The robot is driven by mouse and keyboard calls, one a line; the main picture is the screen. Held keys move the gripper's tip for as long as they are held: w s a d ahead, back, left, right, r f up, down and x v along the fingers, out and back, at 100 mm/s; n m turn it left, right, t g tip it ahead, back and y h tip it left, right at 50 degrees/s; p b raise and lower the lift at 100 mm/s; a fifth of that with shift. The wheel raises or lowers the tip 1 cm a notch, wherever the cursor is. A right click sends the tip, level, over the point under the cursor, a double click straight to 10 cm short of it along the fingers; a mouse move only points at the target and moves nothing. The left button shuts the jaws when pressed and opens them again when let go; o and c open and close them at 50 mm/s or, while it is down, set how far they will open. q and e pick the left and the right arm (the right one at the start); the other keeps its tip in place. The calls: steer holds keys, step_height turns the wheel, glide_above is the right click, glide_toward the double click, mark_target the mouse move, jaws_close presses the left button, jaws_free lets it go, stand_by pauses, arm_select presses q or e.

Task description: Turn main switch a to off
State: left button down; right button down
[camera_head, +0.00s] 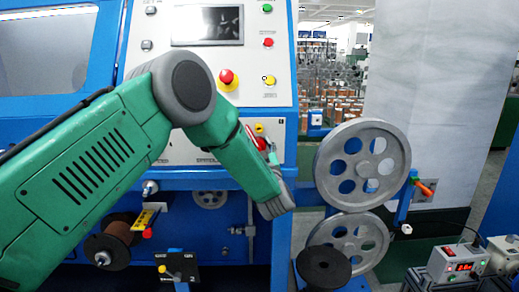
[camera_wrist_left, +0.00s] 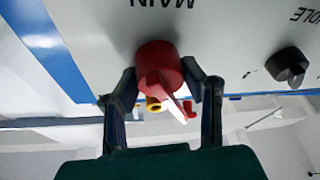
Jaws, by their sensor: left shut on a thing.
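The main switch is a red rotary knob (camera_wrist_left: 158,68) on a pale panel, below an upside-down "MAIN" label in the left wrist view. A red pointer with a white mark sticks out from it. My left gripper (camera_wrist_left: 168,82) has one dark finger on each side of the knob and is shut on it. In the head view the red knob (camera_head: 262,143) shows just past my green left arm, low on the cabinet panel. My left gripper is mostly hidden there behind the wrist. My right gripper is in neither view.
A black knob (camera_wrist_left: 288,66) sits on the same panel, off to one side. Large grey pulleys (camera_head: 362,165) stand to the right. A copper spool (camera_head: 118,240) hangs lower left.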

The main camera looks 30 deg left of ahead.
arm_select(q)
steer(key=shift+d+f+n+g, duration=0.15)
steer(key=shift+n+g, duration=0.15)
steer(key=shift+n, duration=0.35)
steer(key=shift+a+f+n+g, duration=0.1)
steer(key=shift+f+n+g, duration=0.15)
steer(key=shift+n, duration=0.35)
steer(key=shift+d+f+n+g, duration=0.1)
steer(key=shift+n+g, duration=0.25)
steer(key=shift+n, duration=0.3)
steer(key=c, duration=1.3)
jaws_free()
steer(key=shift+w+r, duration=0.1)
steer(key=shift+w, duration=0.05)
steer(key=shift+r+n+y, duration=0.1)
steer(key=shift+n+y, duration=0.2)
steer(key=shift+s+d, duration=0.2)
steer(key=shift+s, duration=0.15)
steer(key=v, duration=1.1)
steer(key=shift+d+f, duration=0.1)
steer(key=shift+f, duration=0.25)
